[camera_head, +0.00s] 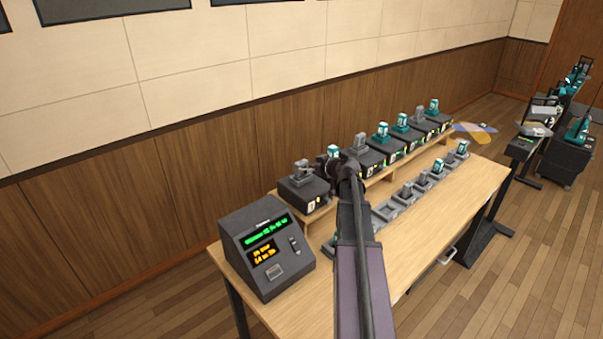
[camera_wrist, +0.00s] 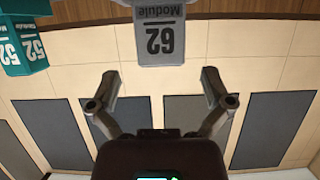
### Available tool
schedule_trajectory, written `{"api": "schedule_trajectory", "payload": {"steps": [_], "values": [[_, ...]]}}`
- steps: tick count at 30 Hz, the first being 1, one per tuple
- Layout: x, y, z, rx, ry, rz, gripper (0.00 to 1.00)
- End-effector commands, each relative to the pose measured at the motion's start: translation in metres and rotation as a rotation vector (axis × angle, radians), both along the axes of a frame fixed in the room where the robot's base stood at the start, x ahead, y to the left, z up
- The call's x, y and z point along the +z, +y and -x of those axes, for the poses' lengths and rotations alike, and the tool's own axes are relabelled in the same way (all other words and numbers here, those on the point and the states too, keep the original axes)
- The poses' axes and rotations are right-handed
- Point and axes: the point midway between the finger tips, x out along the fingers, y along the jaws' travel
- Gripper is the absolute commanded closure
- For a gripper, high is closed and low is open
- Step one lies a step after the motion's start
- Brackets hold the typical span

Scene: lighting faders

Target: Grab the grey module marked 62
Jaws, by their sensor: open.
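The grey module marked 62 (camera_wrist: 160,42) shows upside down at the top of the wrist view, its number facing the camera. My gripper (camera_wrist: 160,82) is open and empty, with one finger on each side of the module's lower edge in the picture. The fingers look apart from it. In the head view, my arm crosses the middle and hides most of my gripper, near the row of black units. Grey modules stand there at the left end (camera_head: 302,166) and near my wrist (camera_head: 360,141); their numbers are too small to read.
A teal module marked 52 (camera_wrist: 24,45) is left of module 62 in the wrist view. A wooden table (camera_head: 450,210) holds a console (camera_head: 266,246) at left and a front row of grey holders (camera_head: 386,211). Wood panelling (camera_head: 290,125) stands behind.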

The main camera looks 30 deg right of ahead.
Motion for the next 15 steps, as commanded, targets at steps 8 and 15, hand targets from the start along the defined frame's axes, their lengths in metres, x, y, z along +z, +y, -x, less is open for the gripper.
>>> {"api": "schedule_trajectory", "payload": {"steps": [8, 15], "values": [[-0.016, 0.003, -0.023, 0.004, 0.001, 0.001, 0.0], [-0.024, 0.007, -0.043, 0.002, 0.0, -0.001, 0.0]]}}
